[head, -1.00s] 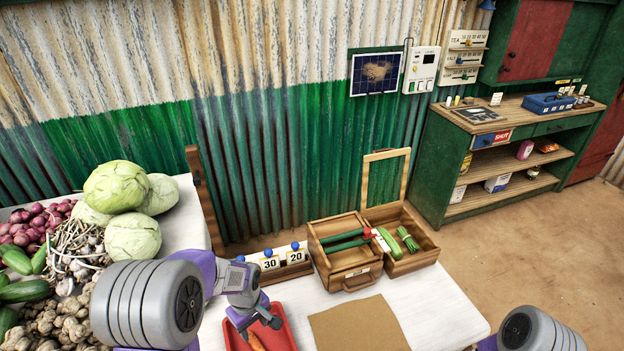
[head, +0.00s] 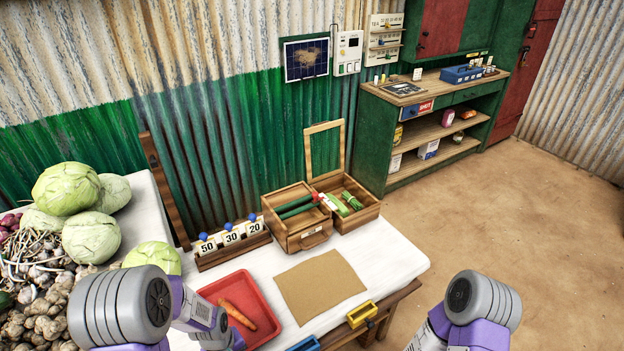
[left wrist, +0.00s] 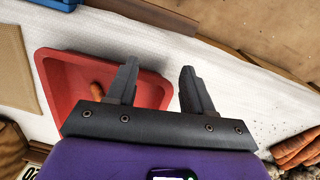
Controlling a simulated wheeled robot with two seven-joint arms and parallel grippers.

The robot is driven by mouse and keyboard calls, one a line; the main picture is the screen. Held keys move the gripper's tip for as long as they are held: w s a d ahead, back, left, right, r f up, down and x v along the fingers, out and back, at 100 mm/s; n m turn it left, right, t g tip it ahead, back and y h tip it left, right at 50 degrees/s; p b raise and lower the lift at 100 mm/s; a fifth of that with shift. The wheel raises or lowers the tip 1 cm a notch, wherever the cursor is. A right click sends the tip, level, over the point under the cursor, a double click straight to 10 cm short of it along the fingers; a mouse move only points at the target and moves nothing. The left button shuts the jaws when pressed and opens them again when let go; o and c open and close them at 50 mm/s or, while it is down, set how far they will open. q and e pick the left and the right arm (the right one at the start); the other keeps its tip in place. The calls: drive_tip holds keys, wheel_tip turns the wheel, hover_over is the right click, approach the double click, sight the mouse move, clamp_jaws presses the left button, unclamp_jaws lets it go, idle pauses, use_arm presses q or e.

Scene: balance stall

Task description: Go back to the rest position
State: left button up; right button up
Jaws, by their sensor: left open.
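My left gripper (left wrist: 158,85) is open and empty in the left wrist view, its two dark fingers apart over the edge of a red tray (left wrist: 48,85). In the head view my left arm comes in at the lower left, and its gripper (head: 222,335) is partly hidden at the tray's near left corner. An orange carrot (head: 238,315) lies in the red tray (head: 262,300). My right arm (head: 480,300) shows at the lower right of the head view; its gripper is out of frame.
A brown mat (head: 320,287) lies on the white table. Behind it stand an open wooden box (head: 360,218), a drawer box (head: 312,238) and a rack with number cards (head: 232,250). Cabbages (head: 92,237) and garlic are at left. A yellow bin (head: 362,313) sits at the front edge.

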use_arm(q)
drive_tip(key=s+d+f+m+h, duration=0.3)
drive_tip(key=s+d+f+m, duration=0.2)
drive_tip(key=s+d+f, duration=0.5)
drive_tip(key=shift+d+t, duration=0.3)
drive_tip(key=shift+d, duration=0.15)
